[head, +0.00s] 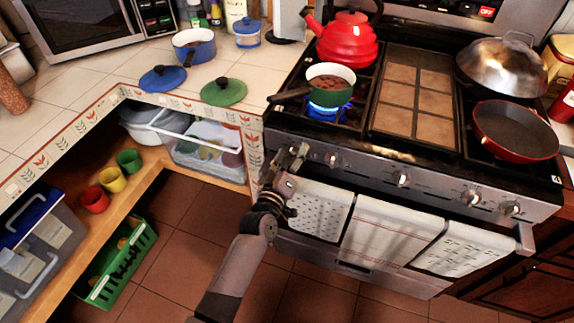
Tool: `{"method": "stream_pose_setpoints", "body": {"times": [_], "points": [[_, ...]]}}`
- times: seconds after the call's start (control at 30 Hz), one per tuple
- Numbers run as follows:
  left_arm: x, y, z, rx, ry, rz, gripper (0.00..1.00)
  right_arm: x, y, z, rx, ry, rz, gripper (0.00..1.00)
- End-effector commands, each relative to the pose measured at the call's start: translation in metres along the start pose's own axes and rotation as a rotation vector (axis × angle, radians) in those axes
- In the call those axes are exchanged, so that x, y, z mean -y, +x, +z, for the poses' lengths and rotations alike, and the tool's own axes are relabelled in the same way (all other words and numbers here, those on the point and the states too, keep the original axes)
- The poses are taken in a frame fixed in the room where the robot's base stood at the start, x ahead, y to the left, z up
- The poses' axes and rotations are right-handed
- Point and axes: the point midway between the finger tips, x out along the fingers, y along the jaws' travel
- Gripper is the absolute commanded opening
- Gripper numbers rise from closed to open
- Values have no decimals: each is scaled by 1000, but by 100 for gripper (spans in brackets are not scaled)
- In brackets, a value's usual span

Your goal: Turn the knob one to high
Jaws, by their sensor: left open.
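The stove's front panel (437,190) carries a row of silver knobs. The leftmost clearly visible knob (332,159) is just right of my left gripper (298,155). Further right are a middle knob (402,179) and two more, at the right (470,197) and far right (510,208). My left gripper is open at the panel's left end and covers part of it, so a knob behind it would be hidden. I cannot tell whether it touches the panel. A blue flame (324,111) burns under the green pot (331,83). My right gripper is not in view.
A red kettle (347,40), a domed metal lid (500,65) and a red pan (515,131) stand on the stove. The green pot's handle (288,95) sticks out left. Towels (390,235) hang below the panel. Blue and green lids (223,91) lie on the counter.

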Motion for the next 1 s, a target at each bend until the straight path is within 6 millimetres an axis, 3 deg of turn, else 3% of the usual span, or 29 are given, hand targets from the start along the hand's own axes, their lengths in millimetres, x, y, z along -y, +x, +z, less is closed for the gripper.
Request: {"method": "stream_pose_setpoints", "body": {"times": [0.53, 0.7, 1.0], "points": [[1, -101, 1, 2, 0, -1, 55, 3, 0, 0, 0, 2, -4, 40], [0, -114, 0, 1, 0, 0, 55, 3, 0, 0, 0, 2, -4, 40], [0, -115, 0, 0, 0, 0, 55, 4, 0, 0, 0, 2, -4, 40]]}}
